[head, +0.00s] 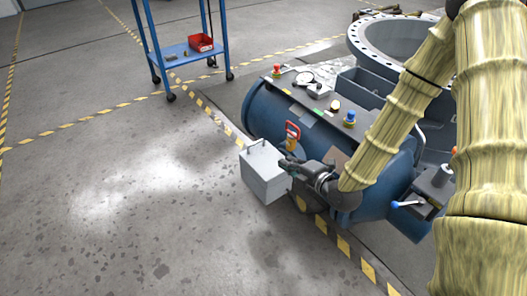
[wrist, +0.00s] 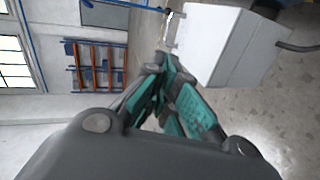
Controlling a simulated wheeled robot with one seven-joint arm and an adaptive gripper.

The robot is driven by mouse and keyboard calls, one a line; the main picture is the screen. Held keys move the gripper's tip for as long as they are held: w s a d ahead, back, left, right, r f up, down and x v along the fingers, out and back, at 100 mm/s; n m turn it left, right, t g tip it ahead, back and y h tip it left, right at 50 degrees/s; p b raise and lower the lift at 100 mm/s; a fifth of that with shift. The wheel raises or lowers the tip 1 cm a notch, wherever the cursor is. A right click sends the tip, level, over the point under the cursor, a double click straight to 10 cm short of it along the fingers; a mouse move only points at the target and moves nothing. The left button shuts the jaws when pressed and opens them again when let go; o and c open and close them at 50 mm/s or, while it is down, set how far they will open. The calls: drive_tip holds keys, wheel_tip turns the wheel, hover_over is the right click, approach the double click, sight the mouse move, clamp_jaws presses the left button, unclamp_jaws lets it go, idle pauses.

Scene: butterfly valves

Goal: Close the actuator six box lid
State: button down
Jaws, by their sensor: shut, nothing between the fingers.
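The actuator box (head: 266,182) is a pale grey box at the front of the blue cylindrical tank. Its lid (head: 260,161) lies over the top and looks flat, with a thin metal handle near its far left edge; I cannot tell if a small gap remains. In the wrist view the box (wrist: 212,45) fills the upper right, turned on its side, with the handle at its left edge. My gripper (head: 284,161) is shut and empty at the box's right upper edge. In the wrist view its fingertips (wrist: 160,65) are beside the box; contact is unclear.
The blue tank (head: 262,112) stands behind the box, with a red-handled valve (head: 292,131) close above my gripper. A blue-handled lever (head: 407,204) is to the right. A blue trolley (head: 185,54) with a red bin stands at the back. The floor at left is clear.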

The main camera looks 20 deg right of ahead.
drive_tip(key=shift+n+t, duration=0.3)
drive_tip(key=shift+n, duration=0.2)
drive_tip(key=b+x, duration=0.1)
drive_tip(key=x, duration=0.3)
drive_tip(key=b+x, duration=0.1)
drive_tip(key=x, duration=0.3)
drive_tip(key=r+b+x, duration=0.1)
drive_tip(key=b+x, duration=0.1)
drive_tip(key=x, duration=0.3)
drive_tip(key=shift+w+d, duration=0.2)
drive_tip(key=shift+w, duration=0.05)
drive_tip(key=shift+w+a, duration=0.25)
drive_tip(key=shift+w, duration=0.35)
